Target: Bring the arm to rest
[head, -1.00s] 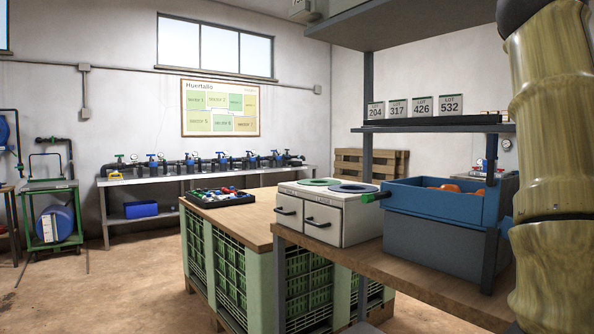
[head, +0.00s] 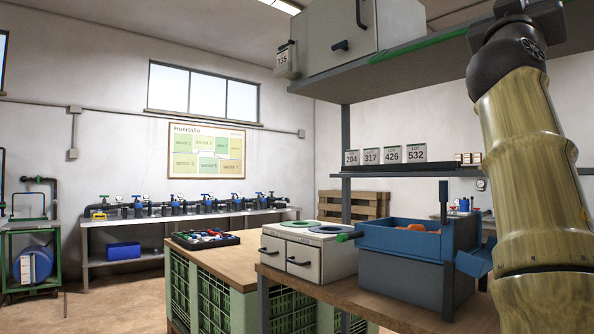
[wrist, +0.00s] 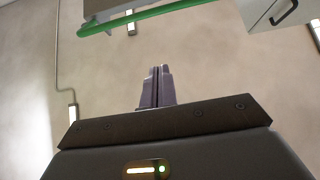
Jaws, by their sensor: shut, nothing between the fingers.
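My gripper (wrist: 156,88) shows in the wrist view with its two fingers pressed together and nothing between them. It points toward a plain pale wall, below a shelf edge with a green strip in that view. In the head view my arm rises along the right side, and its upper part goes out of the frame at the top. The gripper itself is not visible in the head view.
The upper shelf (head: 440,62) with a grey cabinet (head: 335,45) is close to my arm. A blue bin (head: 400,245) and a white two-drawer unit (head: 308,255) stand on the wooden bench below. Open floor (head: 110,300) lies at the left.

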